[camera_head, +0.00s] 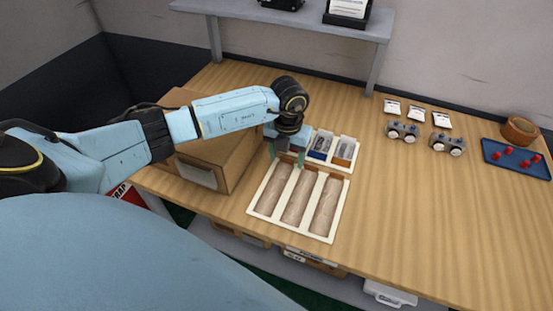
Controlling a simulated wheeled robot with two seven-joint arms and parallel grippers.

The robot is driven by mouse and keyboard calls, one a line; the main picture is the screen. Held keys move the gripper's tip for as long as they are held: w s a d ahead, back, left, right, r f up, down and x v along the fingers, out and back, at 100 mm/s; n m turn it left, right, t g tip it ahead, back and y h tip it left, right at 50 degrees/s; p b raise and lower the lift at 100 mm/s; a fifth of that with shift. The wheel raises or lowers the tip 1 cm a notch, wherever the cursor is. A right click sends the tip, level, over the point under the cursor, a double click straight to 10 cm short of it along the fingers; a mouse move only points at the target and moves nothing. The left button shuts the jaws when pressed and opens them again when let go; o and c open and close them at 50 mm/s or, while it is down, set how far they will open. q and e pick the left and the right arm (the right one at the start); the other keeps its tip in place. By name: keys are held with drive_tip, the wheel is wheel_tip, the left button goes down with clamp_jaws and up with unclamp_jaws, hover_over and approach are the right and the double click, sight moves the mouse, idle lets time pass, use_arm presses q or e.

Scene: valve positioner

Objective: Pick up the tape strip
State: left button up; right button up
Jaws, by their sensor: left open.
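My left gripper (287,156) points down over the far left end of a white tray (286,233) with three long compartments. Its greenish fingers are apart, and I see nothing held between them. Each compartment shows a long pale-brown surface, with a small darker brown piece at its far end, such as the right one (335,177). I cannot tell which piece is the tape strip; the gripper partly hides the far left end of the tray. Whether the fingers touch anything is unclear. My right gripper is not in view.
A large brown box (240,165) stands close left of the gripper. Two grey devices (402,132) (447,144), a blue tray (520,168) and a brown bowl (520,129) are farther right. The right front tabletop is clear.

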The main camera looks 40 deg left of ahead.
use_arm(q)
drive_tip(key=shift+f, duration=0.3)
drive_tip(key=c, duration=1.1)
drive_tip(key=shift+o, duration=0.2)
drive_tip(key=shift+r, duration=0.1)
